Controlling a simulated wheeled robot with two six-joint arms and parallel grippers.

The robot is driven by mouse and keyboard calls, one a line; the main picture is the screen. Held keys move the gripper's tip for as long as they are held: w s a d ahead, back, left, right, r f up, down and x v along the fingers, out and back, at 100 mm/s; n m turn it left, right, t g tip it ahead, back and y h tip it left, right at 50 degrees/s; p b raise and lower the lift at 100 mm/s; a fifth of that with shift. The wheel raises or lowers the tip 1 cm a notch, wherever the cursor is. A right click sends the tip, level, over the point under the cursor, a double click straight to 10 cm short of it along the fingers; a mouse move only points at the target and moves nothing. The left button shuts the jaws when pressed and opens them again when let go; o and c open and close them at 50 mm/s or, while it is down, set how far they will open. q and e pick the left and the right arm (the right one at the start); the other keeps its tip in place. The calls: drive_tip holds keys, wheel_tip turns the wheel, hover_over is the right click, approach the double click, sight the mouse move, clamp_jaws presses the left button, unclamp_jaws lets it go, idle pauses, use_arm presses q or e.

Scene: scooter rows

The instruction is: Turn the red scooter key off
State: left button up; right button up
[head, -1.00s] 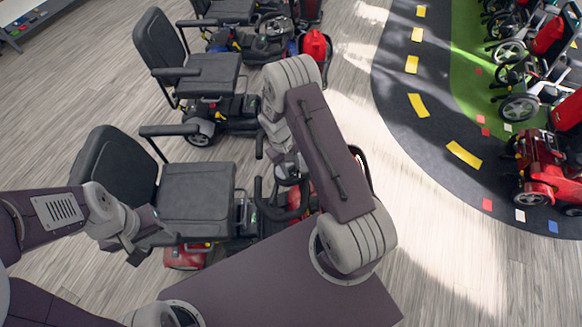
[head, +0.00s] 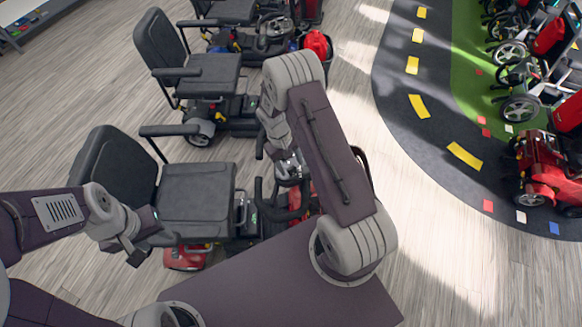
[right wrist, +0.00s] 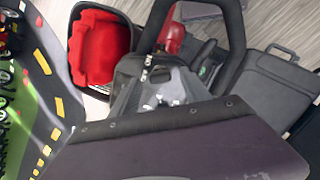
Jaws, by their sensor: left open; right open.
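The nearest scooter (head: 187,257) has a black seat and red body panels. Its dark handlebar and tiller stand right of the seat, partly behind my right arm. The handlebar loop (right wrist: 236,35) also shows in the right wrist view, with a red panel (right wrist: 172,38) within it. I cannot make out the key. My right gripper (head: 291,168) is open over the tiller area; its fingers are small and partly hidden by my arm, and contact cannot be told.
A second black-seated scooter (head: 205,75) stands behind. Red scooters (head: 550,165) and wheelchairs stand far right beyond a dark road mat (head: 420,130). The wooden floor at right is clear.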

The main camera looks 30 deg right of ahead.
drive_tip(key=b+v, duration=0.1)
drive_tip(key=v, duration=0.6)
